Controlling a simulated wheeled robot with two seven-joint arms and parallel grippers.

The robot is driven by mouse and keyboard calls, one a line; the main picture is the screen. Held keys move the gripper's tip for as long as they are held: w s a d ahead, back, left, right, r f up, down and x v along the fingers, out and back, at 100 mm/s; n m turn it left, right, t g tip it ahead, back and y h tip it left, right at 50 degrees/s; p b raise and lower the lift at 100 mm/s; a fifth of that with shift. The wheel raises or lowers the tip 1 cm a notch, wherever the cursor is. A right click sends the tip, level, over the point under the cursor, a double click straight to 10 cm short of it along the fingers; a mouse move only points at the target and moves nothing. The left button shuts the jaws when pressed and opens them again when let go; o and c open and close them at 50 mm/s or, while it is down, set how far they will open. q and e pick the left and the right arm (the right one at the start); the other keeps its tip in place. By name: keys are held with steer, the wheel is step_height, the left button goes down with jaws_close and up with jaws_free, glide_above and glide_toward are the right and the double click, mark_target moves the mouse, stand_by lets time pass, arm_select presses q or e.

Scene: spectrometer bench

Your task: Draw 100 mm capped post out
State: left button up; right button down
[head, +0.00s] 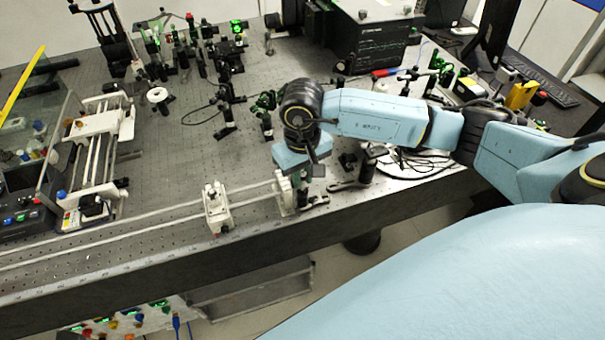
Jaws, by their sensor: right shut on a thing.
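My right arm reaches in from the right, and its gripper (303,178) points down over the front edge of the bench. It is shut on a slim dark upright piece (304,197), which I take to be the capped post. The wrist and the gripper's blue body hide most of it, so I cannot tell its cap or how far it sits in a holder. My left gripper is not in view.
A white rail carriage (217,207) sits on the rail left of the gripper, and a pale end block (286,192) is close beside it. Green-lit optics (265,112) stand behind the wrist. A round white plate with cables (415,160) lies to the right. The perforated bench (170,180) is clear at middle left.

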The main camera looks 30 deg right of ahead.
steer(key=shift+r, duration=0.15)
steer(key=shift+r+p, duration=0.8)
steer(key=shift+r, duration=1.1)
steer(key=shift+r, duration=0.15)
steer(key=shift+r+p, duration=0.6)
steer(key=shift+r, duration=0.6)
